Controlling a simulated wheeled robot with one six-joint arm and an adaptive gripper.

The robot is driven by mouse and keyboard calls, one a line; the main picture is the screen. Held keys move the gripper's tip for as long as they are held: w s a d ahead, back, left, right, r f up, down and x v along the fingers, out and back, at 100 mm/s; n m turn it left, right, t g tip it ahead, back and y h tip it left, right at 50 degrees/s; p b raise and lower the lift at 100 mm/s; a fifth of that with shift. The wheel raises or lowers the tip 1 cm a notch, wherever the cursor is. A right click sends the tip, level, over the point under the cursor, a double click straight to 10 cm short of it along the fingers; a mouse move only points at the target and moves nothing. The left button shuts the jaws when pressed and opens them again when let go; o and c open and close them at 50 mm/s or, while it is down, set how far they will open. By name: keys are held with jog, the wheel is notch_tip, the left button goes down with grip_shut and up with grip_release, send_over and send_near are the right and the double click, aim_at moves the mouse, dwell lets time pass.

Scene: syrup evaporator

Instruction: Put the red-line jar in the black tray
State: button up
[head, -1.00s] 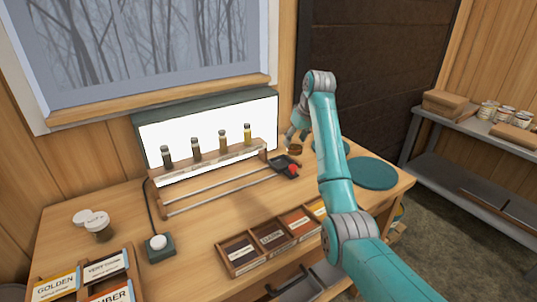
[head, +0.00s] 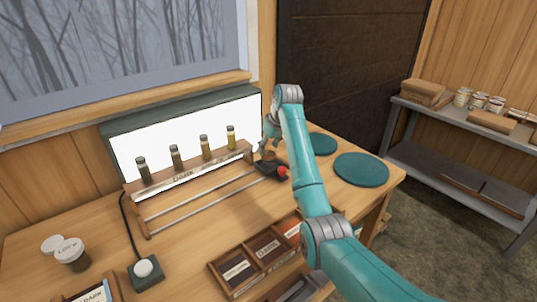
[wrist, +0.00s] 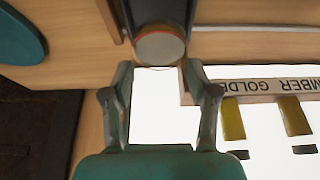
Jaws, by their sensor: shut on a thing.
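My gripper (head: 268,141) points down at the back of the bench, by the right end of the sample rack. It is shut on a small jar (head: 268,156) with brownish contents. In the wrist view, the jar's round pale end with a reddish rim (wrist: 160,49) shows at the fingertips. The black tray (head: 265,169) lies directly below or around the jar; I cannot tell whether the jar touches its floor. A dark part of the tray (wrist: 165,9) shows behind the jar in the wrist view. A red round thing (head: 283,172) sits at the tray's right end.
The wooden rack (head: 190,176) with several sample bottles stands left, before a lit panel (head: 130,150). Teal round mats (head: 361,169) lie right. A compartment box (head: 238,270), a button box (head: 145,270) and white-lidded jars (head: 72,254) are nearer the front.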

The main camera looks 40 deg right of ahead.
aim_at(269, 153)
jog(key=shift+f, duration=1.65)
jog(key=o, duration=1.4)
jog(key=shift+f, duration=0.1)
jog(key=v, duration=1.2)
